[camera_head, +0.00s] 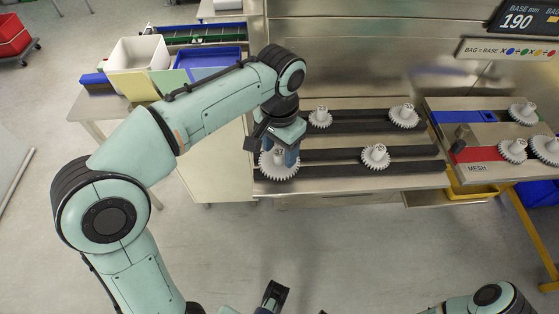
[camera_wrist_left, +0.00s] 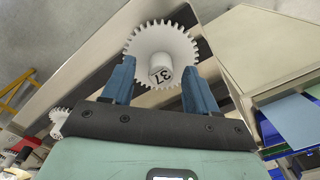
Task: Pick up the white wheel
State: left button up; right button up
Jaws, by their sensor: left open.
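Several white toothed wheels are in the head view. The large white wheel (camera_head: 279,172) at the front left of the bench lies on dark rails, directly under my left gripper (camera_head: 284,153). In the head view the gripper hides part of the wheel. A dark piece (camera_head: 272,296) at the bottom edge may be my right gripper; its jaws cannot be made out.
Other white wheels stand on the rails at the back left (camera_head: 320,117), back right (camera_head: 403,116) and front right (camera_head: 375,157). A panel marked MESH (camera_head: 480,186) at the right carries more wheels. A white bin (camera_head: 138,54) and blue tray (camera_head: 208,60) are at the left.

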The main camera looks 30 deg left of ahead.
aim_at(279, 153)
pick_arm(q)
jog(key=shift+a+f, duration=0.1)
jog(key=shift+f, duration=0.65)
grip_shut()
jog(key=shift+r, duration=0.15)
notch_tip(279, 153, up, 20)
jog(key=p, duration=0.6)
jog(key=shift+p, duration=0.35)
